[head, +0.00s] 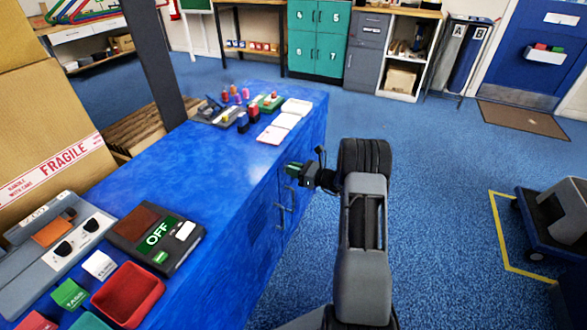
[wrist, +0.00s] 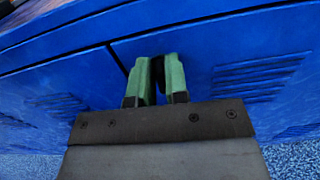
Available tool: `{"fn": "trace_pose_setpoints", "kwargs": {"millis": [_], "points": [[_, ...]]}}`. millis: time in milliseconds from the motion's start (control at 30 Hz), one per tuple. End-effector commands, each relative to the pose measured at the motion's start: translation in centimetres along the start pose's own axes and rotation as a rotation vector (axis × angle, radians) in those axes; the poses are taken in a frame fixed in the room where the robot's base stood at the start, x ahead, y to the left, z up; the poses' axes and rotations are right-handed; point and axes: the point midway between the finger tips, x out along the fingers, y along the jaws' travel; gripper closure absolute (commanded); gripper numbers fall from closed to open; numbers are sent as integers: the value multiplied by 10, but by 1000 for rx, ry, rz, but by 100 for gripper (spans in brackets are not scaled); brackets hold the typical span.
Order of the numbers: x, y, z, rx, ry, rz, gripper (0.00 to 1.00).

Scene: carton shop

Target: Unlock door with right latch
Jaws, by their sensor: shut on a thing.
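The blue cabinet has two vented doors, the left door (wrist: 70,85) and the right door (wrist: 225,50), with a dark seam between them in the wrist view. My gripper (wrist: 158,72) has green fingertips, close together at the upper part of the right door, just right of the seam. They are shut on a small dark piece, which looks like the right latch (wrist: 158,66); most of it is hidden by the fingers. In the head view my gripper (head: 293,168) reaches the cabinet's side near the top edge, above the door handles (head: 282,211). Both doors look closed.
The blue bench top (head: 180,165) carries an OFF panel (head: 157,237), a red tray (head: 128,294), white cards and small coloured items. A grey cart (head: 565,220) stands at the right. Blue floor between is clear.

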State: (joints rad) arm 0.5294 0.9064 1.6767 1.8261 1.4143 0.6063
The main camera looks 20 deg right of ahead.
Motion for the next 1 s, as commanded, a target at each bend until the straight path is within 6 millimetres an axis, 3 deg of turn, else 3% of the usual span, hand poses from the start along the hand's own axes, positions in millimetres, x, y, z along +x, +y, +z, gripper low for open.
{"fn": "trace_pose_setpoints", "kwargs": {"millis": [1000], "points": [[0,-7,-1,920,-1,-2,100]]}}
